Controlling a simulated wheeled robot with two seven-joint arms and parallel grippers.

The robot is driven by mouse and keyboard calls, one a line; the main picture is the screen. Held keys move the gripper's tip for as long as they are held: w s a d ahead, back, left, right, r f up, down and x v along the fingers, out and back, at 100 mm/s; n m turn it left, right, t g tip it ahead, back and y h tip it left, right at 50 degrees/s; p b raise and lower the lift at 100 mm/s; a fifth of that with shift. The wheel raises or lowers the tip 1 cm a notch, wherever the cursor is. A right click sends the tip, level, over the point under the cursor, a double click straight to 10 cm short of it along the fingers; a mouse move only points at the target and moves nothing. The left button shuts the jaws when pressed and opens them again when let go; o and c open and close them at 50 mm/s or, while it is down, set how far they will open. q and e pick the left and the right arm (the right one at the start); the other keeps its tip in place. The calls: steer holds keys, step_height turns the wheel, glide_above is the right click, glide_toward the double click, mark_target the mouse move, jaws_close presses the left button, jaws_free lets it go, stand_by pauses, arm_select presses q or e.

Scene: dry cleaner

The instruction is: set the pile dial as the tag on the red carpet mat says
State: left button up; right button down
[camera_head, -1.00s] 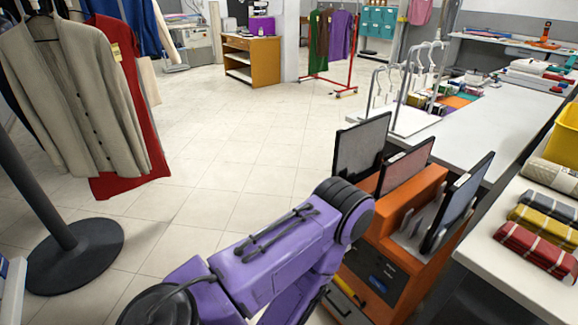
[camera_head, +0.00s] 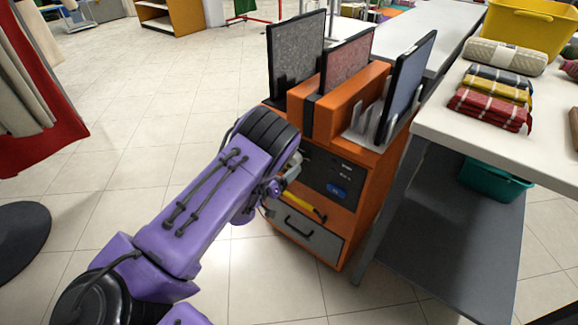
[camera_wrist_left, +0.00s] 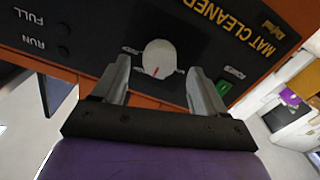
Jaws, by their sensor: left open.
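The white round dial (camera_wrist_left: 159,55) is on the dark front panel (camera_wrist_left: 100,25) of the mat cleaner in the left wrist view, with a red mark toward the bottom of the picture. Small labels beside it are unreadable. My left gripper (camera_wrist_left: 158,70) is open, its fingers on either side of the dial; I cannot tell whether they touch it. In the head view my left gripper (camera_head: 286,176) is at the orange cabinet's front (camera_head: 375,185), partly hidden by my arm. The red carpet mat (camera_head: 345,62) stands upright in the middle slot on top. I see no readable tag on it.
A grey mat (camera_head: 297,45) and a blue mat (camera_head: 408,85) stand on either side of the red one. A green button (camera_wrist_left: 223,88) is near the right finger. A yellow-handled tool (camera_head: 305,204) lies on the cabinet's lower shelf. A white table (camera_head: 520,150) stands at right.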

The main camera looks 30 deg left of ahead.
arm_select(q)
steer(key=shift+w+d, duration=0.15)
steer(key=shift+w, duration=1.3)
steer(key=c, duration=1)
steer(key=m, duration=0.5)
steer(key=shift+f, duration=0.1)
steer(key=shift+c, duration=0.2)
steer(key=o, duration=1)
steer(key=shift+o, duration=0.2)
steer(key=s+a, duration=0.1)
steer(key=s, duration=0.9)
steer(key=shift+s, duration=0.3)
